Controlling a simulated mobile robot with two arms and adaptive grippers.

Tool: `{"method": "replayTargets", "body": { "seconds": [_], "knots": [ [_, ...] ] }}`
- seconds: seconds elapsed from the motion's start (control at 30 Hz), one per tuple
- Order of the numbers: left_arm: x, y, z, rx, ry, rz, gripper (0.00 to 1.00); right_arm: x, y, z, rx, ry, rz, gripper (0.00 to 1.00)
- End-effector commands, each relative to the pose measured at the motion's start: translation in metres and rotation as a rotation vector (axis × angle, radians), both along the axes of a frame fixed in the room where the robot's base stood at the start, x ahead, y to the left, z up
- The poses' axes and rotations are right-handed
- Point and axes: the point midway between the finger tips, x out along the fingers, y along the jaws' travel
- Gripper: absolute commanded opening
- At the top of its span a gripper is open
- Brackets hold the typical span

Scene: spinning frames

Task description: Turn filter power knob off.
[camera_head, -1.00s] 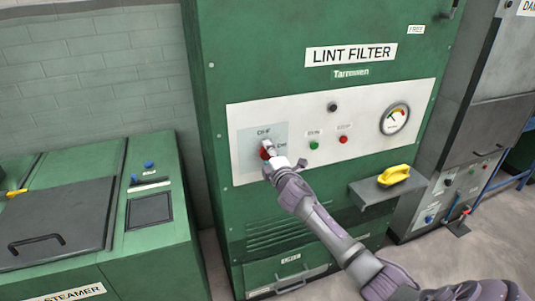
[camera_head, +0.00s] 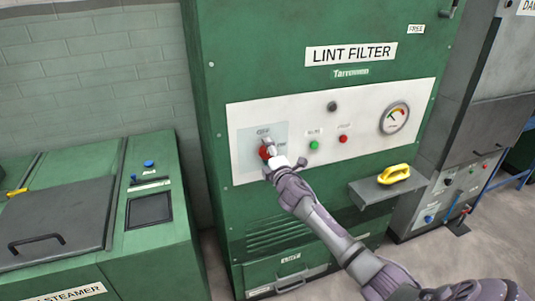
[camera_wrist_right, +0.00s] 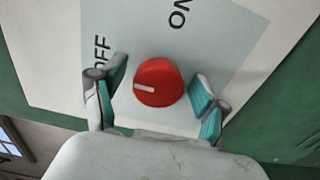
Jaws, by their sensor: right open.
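The filter power knob (camera_wrist_right: 158,83) is round and red, with a white pointer mark on its left half in the right wrist view, on the side of the OFF label (camera_wrist_right: 101,51). The ON label (camera_wrist_right: 179,14) is above it there. In the head view the knob (camera_head: 265,152) shows partly behind my gripper, on the white panel of the green lint filter (camera_head: 300,20). My right gripper (camera_wrist_right: 158,85) is open, its fingers on either side of the knob with visible gaps. It also shows in the head view (camera_head: 275,153). My left gripper is out of view.
A green button (camera_head: 314,145), a red button (camera_head: 343,139) and a gauge (camera_head: 394,118) are right of the knob. A yellow object (camera_head: 393,174) sits on a grey shelf (camera_head: 372,193) jutting out at lower right. A green steamer (camera_head: 160,250) stands at left.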

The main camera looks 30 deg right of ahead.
Motion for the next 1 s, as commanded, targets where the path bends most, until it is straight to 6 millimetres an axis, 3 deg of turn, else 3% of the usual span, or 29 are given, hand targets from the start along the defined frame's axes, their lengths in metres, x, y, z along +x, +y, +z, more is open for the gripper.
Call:
{"method": "replayTargets", "body": {
  "seconds": [0.27, 0.7, 1.0],
  "knots": [
    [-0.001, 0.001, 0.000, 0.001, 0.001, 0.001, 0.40, -0.021, 0.005, -0.001, -0.001, 0.001, 0.001, 0.74],
    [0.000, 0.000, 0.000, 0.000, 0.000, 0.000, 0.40, -0.103, 0.025, -0.001, 0.000, 0.002, 0.001, 0.74],
    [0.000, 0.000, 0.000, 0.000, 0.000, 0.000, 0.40, -0.117, 0.028, 0.000, 0.000, 0.000, -0.001, 0.74]
  ]
}}
